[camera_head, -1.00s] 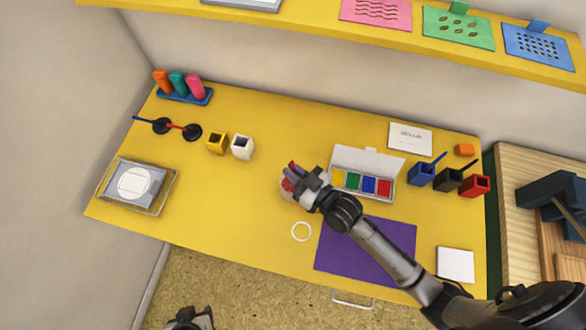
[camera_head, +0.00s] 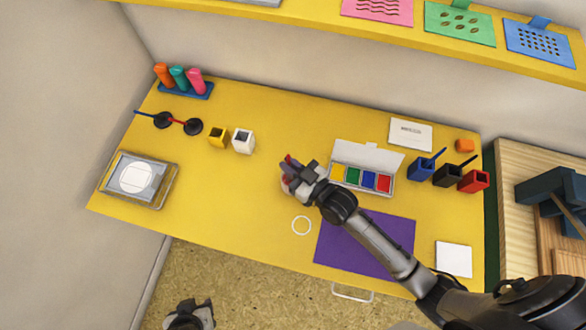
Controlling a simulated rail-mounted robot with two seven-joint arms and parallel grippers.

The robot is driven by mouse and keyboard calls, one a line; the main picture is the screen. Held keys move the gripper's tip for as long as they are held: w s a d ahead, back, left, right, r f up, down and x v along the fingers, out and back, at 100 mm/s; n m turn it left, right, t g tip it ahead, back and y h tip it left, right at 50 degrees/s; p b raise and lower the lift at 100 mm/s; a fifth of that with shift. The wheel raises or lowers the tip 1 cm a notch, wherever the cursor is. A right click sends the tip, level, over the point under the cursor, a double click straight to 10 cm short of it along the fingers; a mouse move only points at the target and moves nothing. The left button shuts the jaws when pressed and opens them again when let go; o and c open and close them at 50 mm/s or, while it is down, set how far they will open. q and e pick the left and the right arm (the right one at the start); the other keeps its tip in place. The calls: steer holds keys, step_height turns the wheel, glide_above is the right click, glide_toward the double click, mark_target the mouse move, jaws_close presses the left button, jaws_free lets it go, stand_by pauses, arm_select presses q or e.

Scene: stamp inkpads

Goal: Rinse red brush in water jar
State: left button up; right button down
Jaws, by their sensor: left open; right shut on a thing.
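My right gripper (camera_head: 291,177) is over the middle of the yellow table, shut on a slim reddish thing, which I take to be the red brush (camera_head: 289,159). Most of the brush is hidden by the fingers. A small pale rim (camera_head: 284,187), which looks like the water jar, shows just under and beside the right fingers. My gripper covers most of it, so I cannot tell whether the brush tip is inside. My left gripper (camera_head: 190,308) is open at the bottom edge, off the front of the table, away from these things.
A paint box (camera_head: 361,190) and purple sheet (camera_head: 352,246) lie right of and below the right gripper. Blue (camera_head: 420,172), black (camera_head: 447,177) and red (camera_head: 473,182) pots stand farther right. Yellow (camera_head: 217,139) and white (camera_head: 243,142) pots stand left.

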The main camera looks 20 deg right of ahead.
steer(key=shift+s+d, duration=0.1)
steer(key=shift+d, duration=0.05)
steer(key=shift+s+d+p, duration=0.35)
steer(key=shift+s+d, duration=0.25)
steer(key=shift+d, duration=0.15)
steer(key=shift+w+a, duration=0.1)
steer(key=shift+a, duration=0.05)
steer(key=shift+w+a, duration=0.6)
steer(key=shift+a, duration=0.15)
steer(key=shift+p, duration=0.35)
